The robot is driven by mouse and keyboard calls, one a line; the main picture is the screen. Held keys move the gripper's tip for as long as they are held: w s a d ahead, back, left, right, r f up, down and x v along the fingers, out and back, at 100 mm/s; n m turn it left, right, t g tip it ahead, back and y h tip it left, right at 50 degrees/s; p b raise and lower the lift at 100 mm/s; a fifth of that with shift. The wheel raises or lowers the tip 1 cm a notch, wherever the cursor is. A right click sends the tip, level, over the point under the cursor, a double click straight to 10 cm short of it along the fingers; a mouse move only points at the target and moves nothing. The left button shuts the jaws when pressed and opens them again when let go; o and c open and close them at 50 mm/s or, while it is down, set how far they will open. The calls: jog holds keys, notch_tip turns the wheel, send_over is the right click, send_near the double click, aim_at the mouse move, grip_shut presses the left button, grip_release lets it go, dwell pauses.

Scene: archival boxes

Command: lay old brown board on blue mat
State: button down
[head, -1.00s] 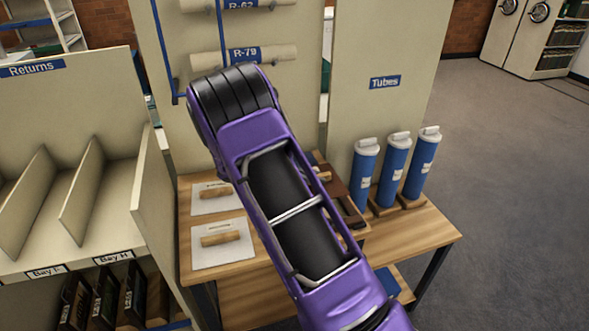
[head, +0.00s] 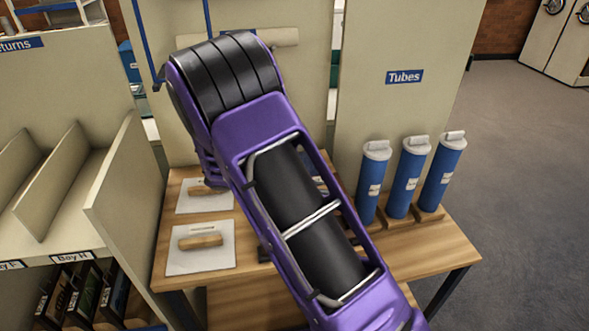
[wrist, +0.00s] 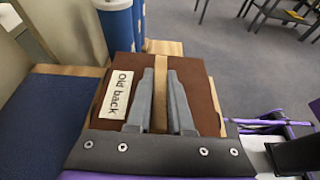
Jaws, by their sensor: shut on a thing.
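The old brown board (wrist: 204,98) shows in the wrist view, with a white label reading "Old back" and a pale tan strip down its middle. My gripper (wrist: 160,78) is shut on it, with both grey fingers over the strip. The blue mat (wrist: 45,112) is a flat dark blue surface left of the board in the wrist view. The board appears beside the mat, not over it; its height above the table is unclear. In the head view my purple arm hides my gripper, the board and most of the mat.
Several blue tubes (head: 408,178) stand in wooden holders at the table's right. An upright panel labelled Tubes (head: 404,77) rises behind. A shelving unit (head: 125,185) stands close on the left.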

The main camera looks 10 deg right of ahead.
jog(key=w+b, duration=0.2)
jog(key=w, duration=1.7)
jog(key=shift+w+f, duration=0.3)
jog(key=shift+f, duration=0.1)
notch_tip(320, 180, down, 6)
jog(key=shift+s+b, duration=0.1)
jog(key=shift+b, duration=0.45)
jog(key=shift+w+f, duration=0.15)
jog(key=shift+w, duration=0.1)
